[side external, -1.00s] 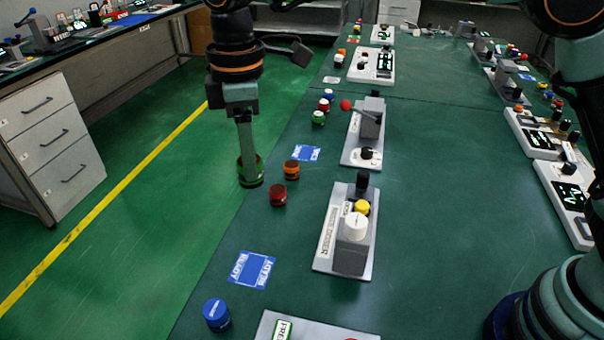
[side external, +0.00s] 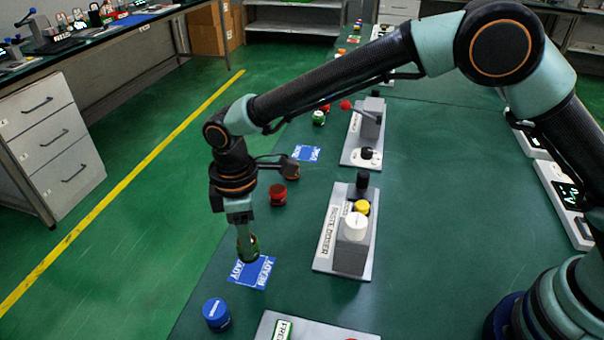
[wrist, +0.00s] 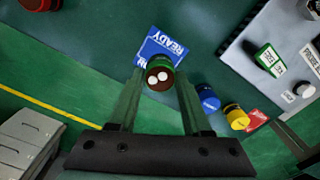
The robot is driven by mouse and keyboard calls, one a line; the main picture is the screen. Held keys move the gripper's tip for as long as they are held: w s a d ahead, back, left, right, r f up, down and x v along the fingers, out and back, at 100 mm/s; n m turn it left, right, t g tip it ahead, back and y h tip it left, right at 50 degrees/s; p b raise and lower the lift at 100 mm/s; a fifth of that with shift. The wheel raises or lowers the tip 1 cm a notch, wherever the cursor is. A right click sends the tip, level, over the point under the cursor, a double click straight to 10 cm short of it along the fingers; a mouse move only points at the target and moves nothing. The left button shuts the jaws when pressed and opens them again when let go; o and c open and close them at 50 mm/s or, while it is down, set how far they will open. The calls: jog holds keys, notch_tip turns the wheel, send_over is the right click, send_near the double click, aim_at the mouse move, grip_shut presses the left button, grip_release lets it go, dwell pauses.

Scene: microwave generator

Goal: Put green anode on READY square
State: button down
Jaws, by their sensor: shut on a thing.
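The green anode (side external: 252,250) is a short green cylinder with a dark end; in the wrist view (wrist: 160,79) that end is brown with two pale dots. My gripper (side external: 247,240) is shut on it, and the wrist view shows a finger (wrist: 160,66) on each side. The blue READY square (side external: 253,272) with white letters lies flat on the green table. The anode overlaps its upper edge in the side view and seems held above the table; the exact gap is unclear. In the wrist view the READY square (wrist: 163,46) shows just beyond the anode, partly hidden by it.
A blue cylinder (side external: 216,314) stands close in front of the READY square. A red cylinder (side external: 278,195) stands behind it, with another blue square (side external: 306,153) farther back. A grey device with white and yellow knobs (side external: 345,240) stands to the right. The table's left edge is near.

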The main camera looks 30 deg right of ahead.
jog(key=shift+f, duration=2.2)
jog(key=shift+f, duration=0.1)
jog(key=shift+c, duration=1.7)
grip_release()
